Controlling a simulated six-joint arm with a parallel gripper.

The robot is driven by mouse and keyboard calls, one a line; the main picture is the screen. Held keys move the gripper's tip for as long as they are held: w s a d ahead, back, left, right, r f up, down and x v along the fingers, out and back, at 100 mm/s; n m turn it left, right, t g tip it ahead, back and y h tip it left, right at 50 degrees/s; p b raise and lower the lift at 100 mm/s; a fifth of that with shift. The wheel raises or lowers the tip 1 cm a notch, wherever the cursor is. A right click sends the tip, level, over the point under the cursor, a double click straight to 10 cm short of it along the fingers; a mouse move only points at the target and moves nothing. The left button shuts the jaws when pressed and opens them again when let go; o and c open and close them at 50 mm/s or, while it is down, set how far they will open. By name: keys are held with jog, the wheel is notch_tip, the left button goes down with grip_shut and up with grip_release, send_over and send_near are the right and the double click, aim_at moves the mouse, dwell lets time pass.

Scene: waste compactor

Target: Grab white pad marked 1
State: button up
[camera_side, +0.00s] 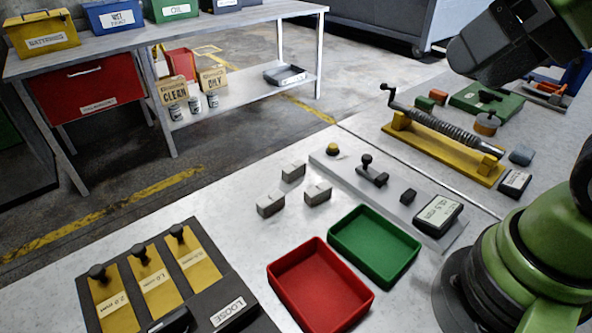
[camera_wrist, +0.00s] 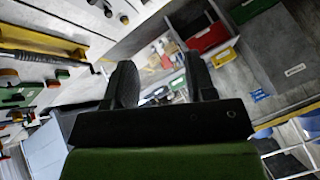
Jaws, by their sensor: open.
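Three small pale grey-white pads stand on the metal table in the side view: a back one (camera_side: 293,171), a front left one (camera_side: 270,204) and a front right one (camera_side: 318,193). They are apart from one another, left of a grey fixture plate. I cannot read a number on any of them, so I cannot tell which is marked 1. My gripper (camera_wrist: 160,62) is open and empty in the wrist view, its two dark fingers spread. In the side view my dark wrist end is at the top right, high above the table and well away from the pads.
A red tray (camera_side: 318,287) and a green tray (camera_side: 375,243) lie in front of the pads. A black panel with yellow plates (camera_side: 157,283) is at front left. The fixture plate (camera_side: 392,193) carries a black knob and a display. A spring rig (camera_side: 441,135) stands behind.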

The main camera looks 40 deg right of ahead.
jog(key=shift+o, duration=0.5)
jog(key=o, duration=0.6)
jog(key=n+g+h, duration=0.2)
jog(key=n+g, duration=0.3)
jog(key=g, duration=0.2)
send_over(296, 167)
notch_tip(296, 167, down, 25)
jog(key=shift+s+d+f, duration=0.1)
jog(key=shift+s+d, duration=0.05)
jog(key=shift+w+f, duration=0.2)
jog(key=shift+f, duration=2.7)
